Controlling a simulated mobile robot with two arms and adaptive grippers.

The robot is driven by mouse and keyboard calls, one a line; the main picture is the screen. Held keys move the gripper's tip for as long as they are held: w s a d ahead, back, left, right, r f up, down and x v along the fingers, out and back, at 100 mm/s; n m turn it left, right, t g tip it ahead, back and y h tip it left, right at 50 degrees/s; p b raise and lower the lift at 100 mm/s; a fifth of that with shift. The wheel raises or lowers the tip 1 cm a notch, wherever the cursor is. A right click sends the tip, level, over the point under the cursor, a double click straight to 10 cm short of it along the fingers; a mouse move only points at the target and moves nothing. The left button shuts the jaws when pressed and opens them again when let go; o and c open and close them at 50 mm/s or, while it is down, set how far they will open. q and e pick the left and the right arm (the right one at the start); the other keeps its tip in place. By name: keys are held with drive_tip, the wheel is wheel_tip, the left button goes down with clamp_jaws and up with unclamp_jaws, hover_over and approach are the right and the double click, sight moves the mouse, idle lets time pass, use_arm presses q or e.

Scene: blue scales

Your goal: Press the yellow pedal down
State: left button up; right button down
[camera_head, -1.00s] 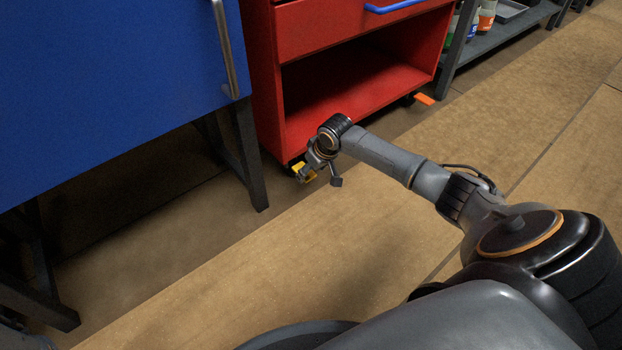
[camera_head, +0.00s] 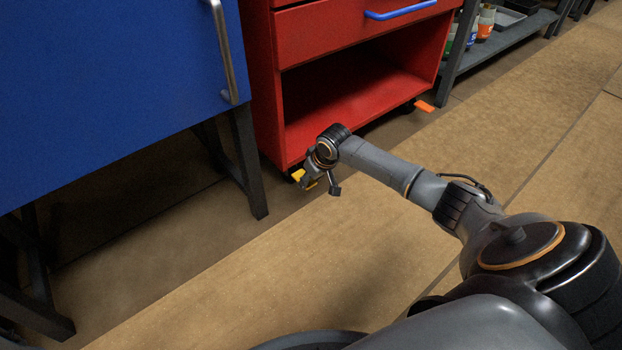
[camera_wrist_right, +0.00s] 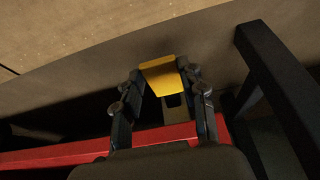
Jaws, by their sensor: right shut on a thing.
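The yellow pedal (camera_head: 299,176) sticks out at the lower left corner of the red cart, close to the floor. My right gripper (camera_head: 308,182) is at the pedal and partly covers it in the head view. In the right wrist view the yellow pedal (camera_wrist_right: 163,74) lies between the two fingers of my right gripper (camera_wrist_right: 162,84), which are shut on it. Whether the pedal is tilted down is hard to tell. My left gripper is not in view.
The red cart (camera_head: 277,110) has an open lower shelf and a blue drawer handle (camera_head: 400,10). An orange pedal (camera_head: 425,106) shows at its right wheel. A blue cabinet (camera_head: 100,90) on dark legs (camera_head: 248,160) stands close on the left. The floor in front is clear.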

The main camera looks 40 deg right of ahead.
drive_tip(key=p, duration=0.1)
drive_tip(key=t+p, duration=0.1)
drive_tip(key=p, duration=0.1)
drive_tip(key=shift+s+f, duration=0.15)
drive_tip(key=shift+s, duration=0.1)
drive_tip(key=shift+f+t+p, duration=0.6)
drive_tip(key=shift+f+t, duration=0.7)
drive_tip(key=shift+t, duration=0.4)
drive_tip(key=c, duration=0.8)
unclamp_jaws()
drive_tip(key=shift+o, duration=0.2)
drive_tip(key=shift+s+d+r, duration=0.1)
drive_tip(key=shift+s+r, duration=0.2)
drive_tip(key=v, duration=1.1)
